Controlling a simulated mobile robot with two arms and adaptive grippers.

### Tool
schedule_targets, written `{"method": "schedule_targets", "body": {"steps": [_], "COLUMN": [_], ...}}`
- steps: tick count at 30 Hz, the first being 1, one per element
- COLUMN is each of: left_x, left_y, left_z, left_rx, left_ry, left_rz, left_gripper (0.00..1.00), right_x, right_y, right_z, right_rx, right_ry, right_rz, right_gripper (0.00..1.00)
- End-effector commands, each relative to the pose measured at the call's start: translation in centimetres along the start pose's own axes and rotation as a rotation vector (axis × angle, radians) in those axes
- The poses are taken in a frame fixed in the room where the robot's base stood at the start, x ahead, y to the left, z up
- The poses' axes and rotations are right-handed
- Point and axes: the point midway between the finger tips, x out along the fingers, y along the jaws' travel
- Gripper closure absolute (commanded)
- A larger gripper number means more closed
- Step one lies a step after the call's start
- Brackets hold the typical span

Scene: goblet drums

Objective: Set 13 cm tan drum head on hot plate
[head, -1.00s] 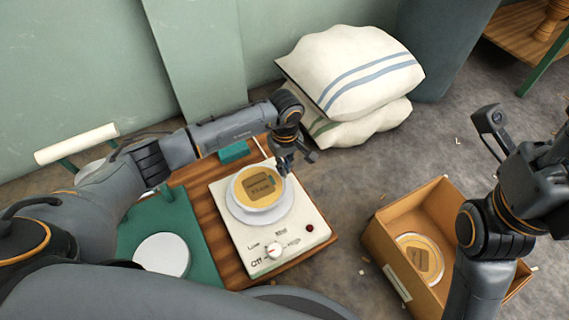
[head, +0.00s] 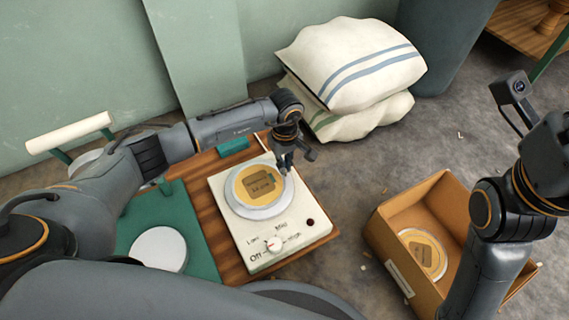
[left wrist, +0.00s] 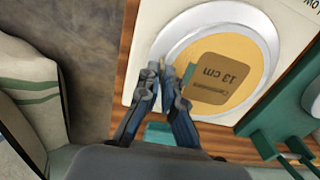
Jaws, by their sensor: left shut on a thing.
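The tan drum head (head: 259,186) has a light rim and a brown label that reads "13 cm" in the left wrist view (left wrist: 218,78). It lies over the round plate of the white hot plate (head: 303,226), looking flat and roughly centred. I cannot tell whether it touches all round. My left gripper (head: 285,170) is at its far right edge in the head view. In the left wrist view its fingers (left wrist: 166,72) are shut on the rim. My right arm is at the right edge of the head view, but its fingers are out of the picture.
A cardboard box (head: 379,239) on the floor at right holds another tan drum head (head: 424,255). A white disc (head: 160,249) lies on a green surface (head: 194,222) left of the hot plate. Striped sacks (head: 350,65) are piled behind.

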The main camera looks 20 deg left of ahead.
Motion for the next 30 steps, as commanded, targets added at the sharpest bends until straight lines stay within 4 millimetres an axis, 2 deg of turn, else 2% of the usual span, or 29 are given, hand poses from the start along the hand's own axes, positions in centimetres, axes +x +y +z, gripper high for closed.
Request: {"method": "schedule_targets", "body": {"steps": [13,15,17,18,26,30], "left_x": [0.3,0.3,0.3,0.3,0.3,-0.9], "left_y": [0.0,0.0,0.0,0.0,0.0,0.1], "left_z": [0.0,0.0,0.0,0.0,0.0,-0.1], "left_rx": [0.0,0.0,0.0,0.0,0.0,0.002], "left_ry": [0.0,0.0,0.0,0.0,0.0,0.002], "left_rz": [0.0,0.0,0.0,0.0,0.0,0.002], "left_gripper": [1.0,0.82,0.7,0.68,0.68,0.68], "right_x": [0.5,0.5,0.5,0.5,0.4,0.4], "right_y": [-0.1,-0.1,-0.1,-0.1,0.0,0.0], "right_z": [-0.4,-0.4,-0.4,-0.4,-0.4,-0.4], "right_rx": [-0.002,-0.002,-0.002,-0.002,-0.003,-0.003], "right_ry": [0.023,0.024,0.023,0.023,0.019,0.018], "right_rz": [-0.007,-0.007,-0.006,-0.006,-0.004,-0.004], "right_gripper": [0.6,0.6,0.6,0.6,0.6,0.6]}}
